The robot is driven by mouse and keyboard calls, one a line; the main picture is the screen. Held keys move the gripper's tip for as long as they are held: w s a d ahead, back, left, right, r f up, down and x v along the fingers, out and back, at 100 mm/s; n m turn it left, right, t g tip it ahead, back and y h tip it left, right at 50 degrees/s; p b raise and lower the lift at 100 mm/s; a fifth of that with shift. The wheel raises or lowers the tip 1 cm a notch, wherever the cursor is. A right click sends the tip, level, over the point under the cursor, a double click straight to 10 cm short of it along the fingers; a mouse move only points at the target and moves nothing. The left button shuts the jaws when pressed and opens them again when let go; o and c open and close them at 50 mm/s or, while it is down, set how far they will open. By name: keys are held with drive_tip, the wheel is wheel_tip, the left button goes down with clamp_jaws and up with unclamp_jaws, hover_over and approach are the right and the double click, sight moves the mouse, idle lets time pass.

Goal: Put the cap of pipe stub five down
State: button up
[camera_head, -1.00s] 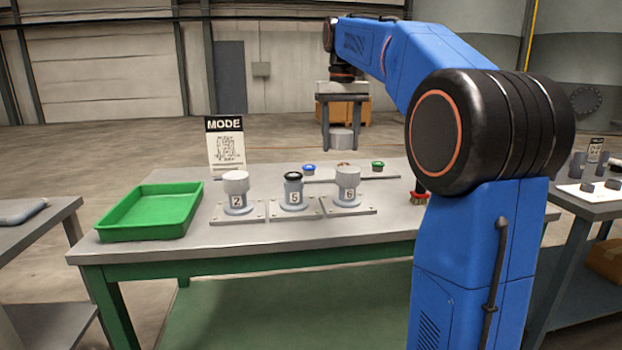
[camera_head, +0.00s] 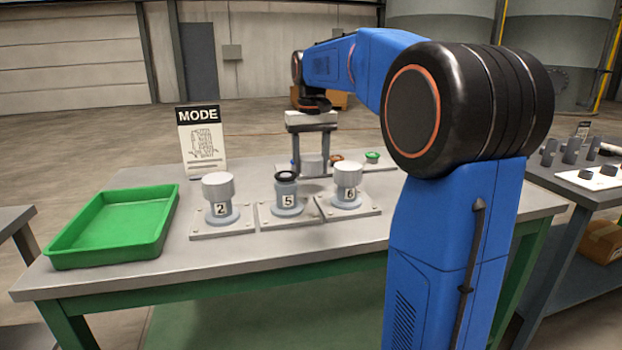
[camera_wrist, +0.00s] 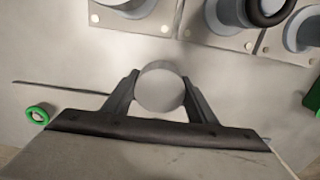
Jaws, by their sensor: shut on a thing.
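Pipe stub five (camera_head: 288,204) stands upright in the middle of the row, uncapped, with a black ring around its open top. It also shows at the top of the wrist view (camera_wrist: 240,10). My gripper (camera_head: 311,165) is shut on a round grey cap (camera_wrist: 160,88), its two fingers on either side. The cap (camera_head: 312,164) is behind the stubs, apart from stub five. I cannot tell whether it touches the table.
Capped stub 2 (camera_head: 219,203) and capped stub 6 (camera_head: 347,187) flank stub five. A green tray (camera_head: 60,248) lies at left, a MODE sign (camera_head: 201,143) behind. Table between tray and sign is clear.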

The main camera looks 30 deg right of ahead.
sight(312, 190)
drive_tip(key=shift+f, duration=2)
drive_tip(key=shift+s+f, duration=0.15)
drive_tip(key=shift+f, duration=0.55)
drive_tip(key=o, duration=1)
drive_tip(key=shift+f, duration=0.1)
wheel_tip(312, 190, up, 14)
drive_tip(key=shift+f, duration=0.2)
